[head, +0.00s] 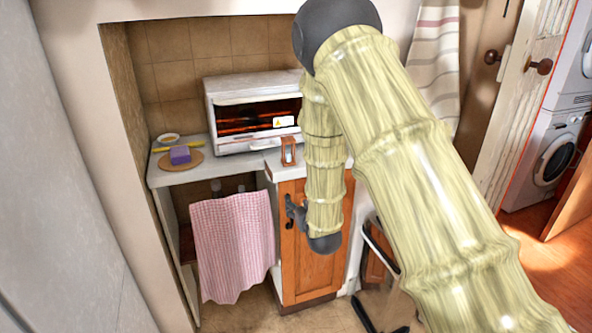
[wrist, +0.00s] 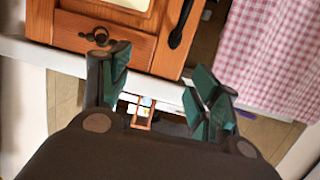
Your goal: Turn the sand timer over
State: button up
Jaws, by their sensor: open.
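The sand timer (head: 288,151) is a small wooden frame standing upright near the front of the white counter, before the toaster oven. In the wrist view the timer (wrist: 142,113) shows small between my fingers, partly hidden by the gripper body; its glass and sand are too small to read. My gripper (head: 291,212) is in front of the wooden cupboard door, below the counter top and apart from the timer. In the wrist view my gripper (wrist: 160,82) has its green-padded fingers spread, with nothing held.
A white toaster oven (head: 254,109) with a glowing front stands behind the timer. A pink checked cloth (head: 232,240) hangs below. The orange cupboard (head: 309,268) has a protruding handle.

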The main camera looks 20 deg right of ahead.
aim_at(291, 153)
jog(key=w+r+t, duration=0.3)
jog(key=w+r, duration=0.2)
jog(key=r, duration=0.6)
jog(key=shift+w+d+f+b, duration=0.1)
jog(key=shift+w+b, duration=0.25)
jog(key=shift+w, duration=2.3)
jog(key=shift+w+d+b, duration=0.1)
jog(key=shift+w+b, duration=0.2)
jog(key=shift+w, duration=2.35)
jog(key=c, duration=1.1)
jog(key=shift+c, duration=0.2)
jog(key=shift+s+d+r+p, duration=0.2)
jog(key=shift+s+p, duration=0.35)
jog(key=shift+p, duration=0.1)
jog(key=s+r+p, duration=0.2)
jog(key=s+p, duration=0.5)
jog(key=s, duration=0.2)
jog(key=shift+r, duration=0.3)
